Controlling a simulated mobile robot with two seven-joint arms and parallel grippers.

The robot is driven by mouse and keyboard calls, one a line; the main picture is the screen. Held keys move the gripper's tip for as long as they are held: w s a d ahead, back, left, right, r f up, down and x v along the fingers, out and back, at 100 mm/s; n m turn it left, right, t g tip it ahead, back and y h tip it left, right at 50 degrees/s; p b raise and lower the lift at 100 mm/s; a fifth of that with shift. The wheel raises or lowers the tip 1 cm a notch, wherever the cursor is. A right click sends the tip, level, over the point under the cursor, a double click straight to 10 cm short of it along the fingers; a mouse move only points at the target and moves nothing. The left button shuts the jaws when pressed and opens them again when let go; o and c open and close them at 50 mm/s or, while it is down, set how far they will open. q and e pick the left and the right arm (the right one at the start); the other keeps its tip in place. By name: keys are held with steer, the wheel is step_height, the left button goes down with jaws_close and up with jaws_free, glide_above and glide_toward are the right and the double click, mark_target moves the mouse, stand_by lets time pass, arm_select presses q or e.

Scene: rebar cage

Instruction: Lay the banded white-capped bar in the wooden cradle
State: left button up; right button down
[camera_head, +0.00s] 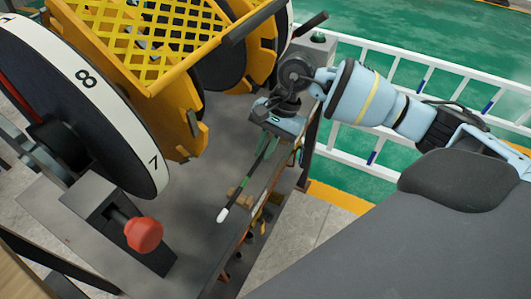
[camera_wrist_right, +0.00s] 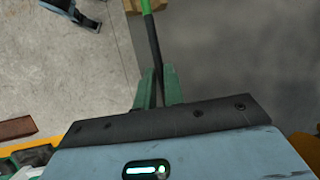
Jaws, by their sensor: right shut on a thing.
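My right gripper (camera_head: 276,146) is shut on the dark bar near the edge of the grey table. The bar (camera_head: 243,190) slants down and left in the head view, with a green band and a white cap at its lower end. In the right wrist view the bar (camera_wrist_right: 152,45) runs up from between the green fingers (camera_wrist_right: 158,88), with its green band at the top edge. The wooden cradle (camera_head: 236,197) is a small brown block under the bar. It shows partly at the top of the wrist view (camera_wrist_right: 131,6). Whether the bar touches it, I cannot tell. My left gripper is out of view.
A large numbered wheel (camera_head: 150,130) and a yellow mesh guard (camera_head: 150,50) stand at the left on the table (camera_head: 190,225). A red knob (camera_head: 144,234) sticks up in front. Several items hang below the table's right edge. A white railing (camera_head: 350,150) stands beyond.

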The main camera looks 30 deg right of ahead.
steer(key=shift+w+d, duration=0.15)
steer(key=shift+w, duration=0.1)
steer(key=shift+w+d+f, duration=0.1)
steer(key=shift+f, duration=0.2)
step_height(320, 180, down, 3)
steer(key=shift+r, duration=0.1)
steer(key=shift+f, duration=0.3)
steer(key=c, duration=1.5)
jaws_free()
steer(key=shift+r, duration=0.15)
